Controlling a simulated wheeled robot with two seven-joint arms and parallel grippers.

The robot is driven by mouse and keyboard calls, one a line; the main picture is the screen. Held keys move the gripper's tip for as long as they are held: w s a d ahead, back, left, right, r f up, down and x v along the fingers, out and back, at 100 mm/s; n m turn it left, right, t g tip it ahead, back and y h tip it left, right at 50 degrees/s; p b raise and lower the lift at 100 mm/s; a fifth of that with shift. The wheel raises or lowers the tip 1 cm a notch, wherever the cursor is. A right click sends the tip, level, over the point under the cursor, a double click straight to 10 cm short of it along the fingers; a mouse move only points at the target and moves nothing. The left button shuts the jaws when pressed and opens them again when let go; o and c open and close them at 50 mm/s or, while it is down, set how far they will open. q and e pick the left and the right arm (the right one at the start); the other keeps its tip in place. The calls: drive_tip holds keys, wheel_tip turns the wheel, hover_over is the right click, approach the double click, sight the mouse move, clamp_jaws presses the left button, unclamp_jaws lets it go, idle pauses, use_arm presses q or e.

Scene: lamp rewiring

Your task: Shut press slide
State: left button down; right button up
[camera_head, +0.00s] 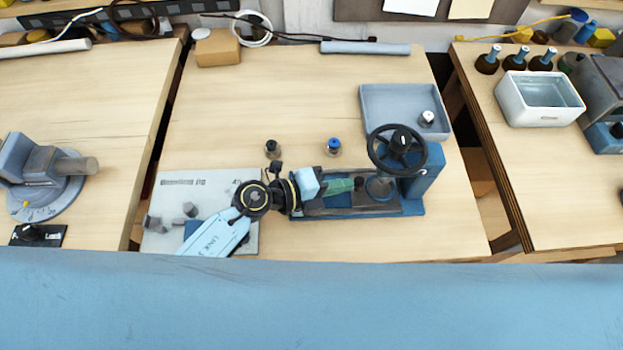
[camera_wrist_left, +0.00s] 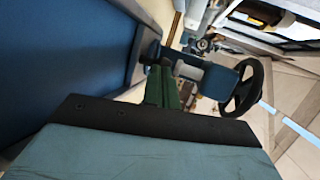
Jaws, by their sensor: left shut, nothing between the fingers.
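The blue press (camera_head: 436,170) stands at the right of the middle table, with a black handwheel (camera_head: 398,150) on top. It also shows in the wrist view (camera_wrist_left: 219,82). Its long base with the dark slide (camera_head: 330,203) runs left from the column; my arm partly covers it. My left gripper (camera_head: 356,184) is over the base, its green fingers shut and empty, pointing right toward the column. A small dark knob (camera_head: 360,181) is at the fingertips; I cannot tell whether they touch. In the wrist view the green fingers (camera_wrist_left: 165,78) are together. My right gripper is not in view.
A grey tray (camera_head: 375,98) with a small capped bottle (camera_head: 427,119) lies behind the press. Two small bottles, black-capped (camera_head: 272,149) and blue-capped (camera_head: 333,147), stand behind my arm. A grey mat (camera_head: 165,205) lies at left. The table's back middle is clear.

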use_arm(q)
drive_tip(key=shift+s+d, duration=0.15)
drive_tip(key=shift+d, duration=0.05)
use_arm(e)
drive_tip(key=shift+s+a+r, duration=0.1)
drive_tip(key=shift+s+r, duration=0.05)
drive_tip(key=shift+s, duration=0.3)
